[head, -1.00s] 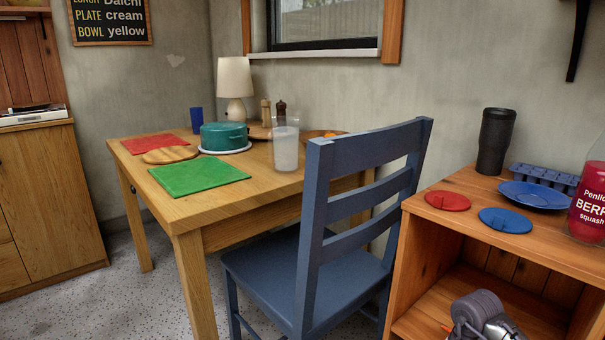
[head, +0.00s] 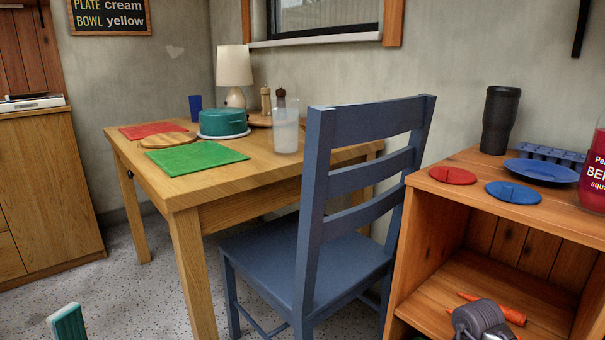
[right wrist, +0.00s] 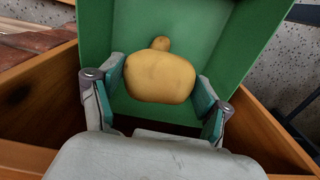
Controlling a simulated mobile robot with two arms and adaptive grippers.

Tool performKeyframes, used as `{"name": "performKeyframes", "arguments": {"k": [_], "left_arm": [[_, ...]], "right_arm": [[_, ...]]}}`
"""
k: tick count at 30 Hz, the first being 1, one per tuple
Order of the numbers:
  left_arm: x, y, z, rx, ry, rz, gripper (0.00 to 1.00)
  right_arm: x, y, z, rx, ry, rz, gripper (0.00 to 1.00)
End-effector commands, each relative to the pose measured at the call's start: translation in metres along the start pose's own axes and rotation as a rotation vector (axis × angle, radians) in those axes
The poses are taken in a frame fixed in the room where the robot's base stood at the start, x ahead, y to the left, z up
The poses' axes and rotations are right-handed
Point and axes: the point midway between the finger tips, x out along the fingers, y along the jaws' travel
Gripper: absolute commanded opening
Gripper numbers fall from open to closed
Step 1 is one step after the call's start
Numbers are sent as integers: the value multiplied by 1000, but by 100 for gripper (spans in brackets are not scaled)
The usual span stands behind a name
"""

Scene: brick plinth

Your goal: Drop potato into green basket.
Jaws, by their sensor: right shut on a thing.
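In the right wrist view a yellow-brown potato (right wrist: 160,78) with a small knob-like bump at its far side lies between the teal finger pads of my right gripper (right wrist: 160,88). The right gripper is shut on it. The green basket (right wrist: 243,22) is right behind and around the potato, its green inner walls filling the upper middle. Whether the potato touches the basket, I cannot tell. In the head view the basket and potato are not visible. A teal fingertip of my left gripper (head: 68,322) shows at the lower left edge; its opening is hidden.
A wooden shelf unit (head: 425,230) stands at the right, holding a red disc (head: 451,175), a blue disc (head: 513,192) and a dark tumbler (head: 499,120). An orange carrot-like thing (head: 500,308) lies on its lower shelf. A blue chair (head: 315,230) stands beside the wooden table (head: 250,180).

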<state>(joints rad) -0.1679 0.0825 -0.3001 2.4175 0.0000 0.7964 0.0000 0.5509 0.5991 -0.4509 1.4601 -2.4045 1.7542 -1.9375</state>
Motion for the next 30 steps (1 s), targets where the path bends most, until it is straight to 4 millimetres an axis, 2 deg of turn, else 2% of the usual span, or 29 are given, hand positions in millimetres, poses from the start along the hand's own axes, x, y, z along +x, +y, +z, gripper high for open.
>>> {"name": "performKeyframes", "arguments": {"k": [5, 6, 9, 18, 22, 26, 30], "left_arm": [[0, 0, 0, 0, 0, 0, 100], [0, 0, 0, 0, 0, 0, 100], [0, 0, 0, 0, 0, 0, 100], [0, 0, 0, 0, 0, 0, 100], [0, 0, 0, 0, -2, 0, 100], [0, 0, 0, 0, -2, 0, 100], [0, 0, 0, 0, -1, 0, 100]], "right_arm": [[-1, 0, 0, 0, 0, 0, 41], [-1, 0, 0, 0, 0, 0, 83], [-1, 0, 0, 0, 0, 0, 100], [0, 0, 0, -1, 0, 0, 100], [-7, 0, -1, -2, 2, -1, 100], [-27, 0, -2, -1, 6, -2, 100], [-58, 0, -2, -2, 6, -2, 100]]}}
